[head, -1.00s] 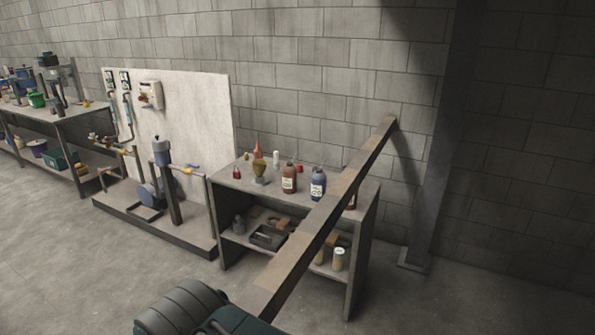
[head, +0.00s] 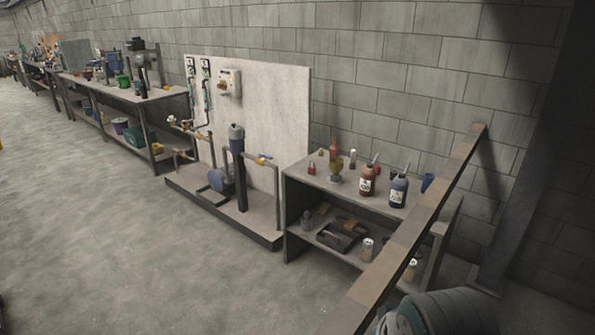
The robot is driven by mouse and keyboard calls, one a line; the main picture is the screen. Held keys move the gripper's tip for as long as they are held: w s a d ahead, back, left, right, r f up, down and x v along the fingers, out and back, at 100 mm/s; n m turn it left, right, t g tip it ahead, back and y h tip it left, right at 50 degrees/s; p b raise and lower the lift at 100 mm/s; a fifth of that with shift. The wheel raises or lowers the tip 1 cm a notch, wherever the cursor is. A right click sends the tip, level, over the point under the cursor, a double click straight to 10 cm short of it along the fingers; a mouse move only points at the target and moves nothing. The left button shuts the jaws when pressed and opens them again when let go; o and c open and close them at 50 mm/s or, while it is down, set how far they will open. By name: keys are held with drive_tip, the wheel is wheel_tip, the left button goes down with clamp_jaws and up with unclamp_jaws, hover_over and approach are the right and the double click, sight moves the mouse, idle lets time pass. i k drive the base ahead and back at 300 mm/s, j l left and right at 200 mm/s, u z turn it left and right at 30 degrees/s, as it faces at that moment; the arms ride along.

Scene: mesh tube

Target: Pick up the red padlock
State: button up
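The red padlock (head: 312,169) is small in the head view. It appears to stand near the left end of the top of the low grey bench (head: 289,215), left of a yellowish-brown cup-shaped thing (head: 335,170). Nothing visibly covers it. My gripper is not in view, so I cannot tell where it is relative to the padlock.
A long beam (head: 430,215) slants across the bench's right side. A ribbed dark, teal thing (head: 450,312) is close at lower right. The floor (head: 150,250) in front is clear.

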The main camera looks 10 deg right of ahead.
sight(311, 170)
drive_tip(key=z, duration=0.4)
drive_tip(key=i+j+z, duration=0.75)
drive_tip(key=i+j, duration=0.25)
drive_tip(key=i+j+z, duration=0.15)
drive_tip(key=j, duration=0.35)
drive_tip(key=i+j, duration=0.3)
drive_tip(key=i+j+z, duration=0.15)
drive_tip(key=j, duration=0.35)
drive_tip(key=i+j, duration=0.45)
drive_tip(key=j, duration=0.2)
drive_tip(key=i+j, duration=0.15)
drive_tip(key=j, duration=0.15)
drive_tip(key=i+j, duration=0.15)
drive_tip(key=j, duration=0.2)
drive_tip(key=i+j, duration=0.35)
drive_tip(key=j, duration=0.3)
drive_tip(key=z, duration=0.05)
